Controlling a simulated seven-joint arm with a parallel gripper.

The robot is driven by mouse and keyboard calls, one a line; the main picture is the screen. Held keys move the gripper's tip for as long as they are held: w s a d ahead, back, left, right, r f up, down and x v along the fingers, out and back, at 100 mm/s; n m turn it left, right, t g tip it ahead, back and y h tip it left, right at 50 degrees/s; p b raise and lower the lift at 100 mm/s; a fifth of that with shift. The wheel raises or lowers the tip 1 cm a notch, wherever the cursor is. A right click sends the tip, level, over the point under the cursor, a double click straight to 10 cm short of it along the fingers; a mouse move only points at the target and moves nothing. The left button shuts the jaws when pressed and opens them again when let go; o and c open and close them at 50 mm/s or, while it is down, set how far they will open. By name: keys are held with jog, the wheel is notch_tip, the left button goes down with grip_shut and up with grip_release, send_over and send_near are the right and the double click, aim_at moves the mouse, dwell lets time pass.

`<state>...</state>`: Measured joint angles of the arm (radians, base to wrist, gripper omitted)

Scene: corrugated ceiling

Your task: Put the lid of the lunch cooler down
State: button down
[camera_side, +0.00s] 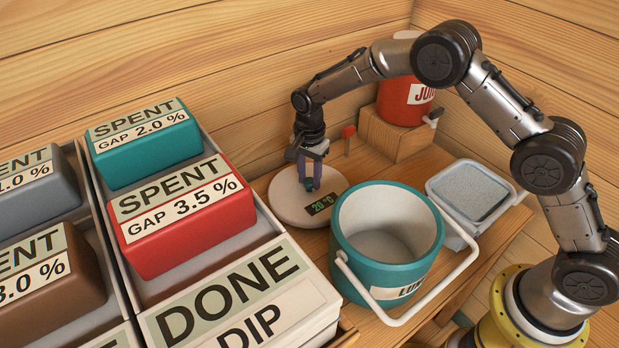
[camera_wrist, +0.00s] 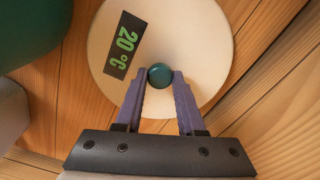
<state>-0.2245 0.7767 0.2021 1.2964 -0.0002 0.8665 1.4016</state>
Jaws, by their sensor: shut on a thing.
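The lid is a round cream disc (camera_side: 285,203) with a dark display reading 20 °C and a teal knob (camera_wrist: 159,72). In the side view it lies level behind and left of the lunch cooler (camera_side: 345,225), a teal bucket with a white inside. The cooler stands open, its white handle hanging at the front. My gripper (camera_side: 310,183) points down over the lid. In the wrist view its purple fingers (camera_wrist: 160,82) are closed on the lid's knob. I cannot tell whether the lid's underside touches the wooden bench.
A red juice container (camera_side: 399,102) with a tap stands on a wooden block (camera_side: 388,139) at the back. A grey-topped tub (camera_side: 468,192) is right of the cooler. Trays with labelled blocks, including a red block (camera_side: 190,229), and a DONE DIP box (camera_side: 300,314) fill the left. A plank wall rises behind.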

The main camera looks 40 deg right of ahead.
jog(key=shift+f, duration=0.25)
jog(key=shift+f, duration=0.1)
jog(key=c, duration=0.5)
grip_release()
jog(key=shift+f, duration=0.1)
